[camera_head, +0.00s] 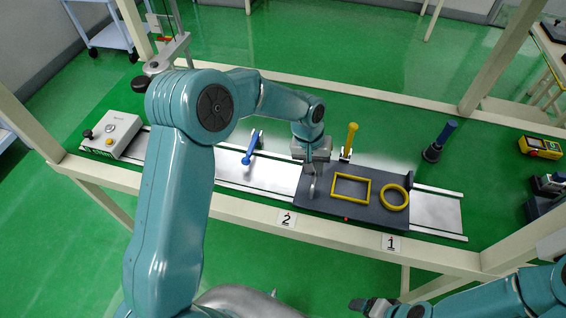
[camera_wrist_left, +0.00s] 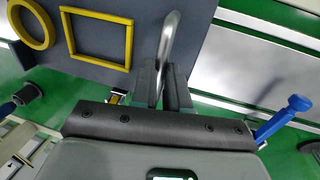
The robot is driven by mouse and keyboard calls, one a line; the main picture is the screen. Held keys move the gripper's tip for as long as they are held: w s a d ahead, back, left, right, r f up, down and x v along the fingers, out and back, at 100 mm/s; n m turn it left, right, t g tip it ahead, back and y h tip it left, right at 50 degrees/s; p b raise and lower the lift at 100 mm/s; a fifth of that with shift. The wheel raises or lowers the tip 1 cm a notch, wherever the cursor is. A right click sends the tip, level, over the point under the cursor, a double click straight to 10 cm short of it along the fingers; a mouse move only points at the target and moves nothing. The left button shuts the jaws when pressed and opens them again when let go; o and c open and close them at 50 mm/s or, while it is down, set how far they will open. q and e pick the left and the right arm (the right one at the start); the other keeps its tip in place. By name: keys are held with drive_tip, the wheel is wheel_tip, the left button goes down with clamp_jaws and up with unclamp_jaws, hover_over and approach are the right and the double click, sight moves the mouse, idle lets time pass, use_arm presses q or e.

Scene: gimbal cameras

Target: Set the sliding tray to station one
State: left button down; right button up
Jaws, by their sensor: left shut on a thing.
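The sliding tray (camera_head: 322,200) is a dark grey plate on a metal rail, with a yellow rectangle and a yellow ring on it. It lies between label 2 (camera_head: 286,218) and label 1 (camera_head: 390,242), its right part above label 1. A red mark (camera_head: 346,219) shows at its front edge. My left gripper (camera_head: 312,167) is shut on the curved metal handle (camera_head: 312,187) at the tray's left end. The wrist view shows the handle (camera_wrist_left: 168,45) between the fingers (camera_wrist_left: 164,90). My right gripper (camera_head: 372,306) is low at the bottom, away from the tray; its jaws are unclear.
The rail (camera_head: 437,213) is bare right of the tray. Left of it are a blue lever (camera_head: 251,147) and a control box (camera_head: 112,134). Behind the tray stands a yellow-handled lever (camera_head: 349,140); a blue-handled one (camera_head: 441,140) is farther right. A cream frame beam (camera_head: 240,204) runs along the front.

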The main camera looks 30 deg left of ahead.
use_arm(q)
hover_over(360, 192)
drive_tip(key=a, duration=0.1)
drive_tip(key=shift+s+b, duration=0.2)
drive_tip(key=shift+b, duration=0.25)
drive_tip(key=shift+d+r, duration=0.1)
drive_tip(key=shift+d, duration=0.1)
drive_tip(key=shift+w+d, duration=0.1)
drive_tip(key=c, duration=1.1)
unclamp_jaws()
drive_tip(key=shift+d, duration=0.15)
drive_tip(key=shift+a+r, duration=0.15)
drive_tip(key=shift+a, duration=0.1)
drive_tip(key=a+r, duration=0.1)
drive_tip(key=r, duration=0.4)
drive_tip(key=a+r, duration=0.1)
drive_tip(key=r, duration=0.9)
drive_tip(key=shift+s+a+r, duration=0.35)
drive_tip(key=shift+s+a, duration=0.05)
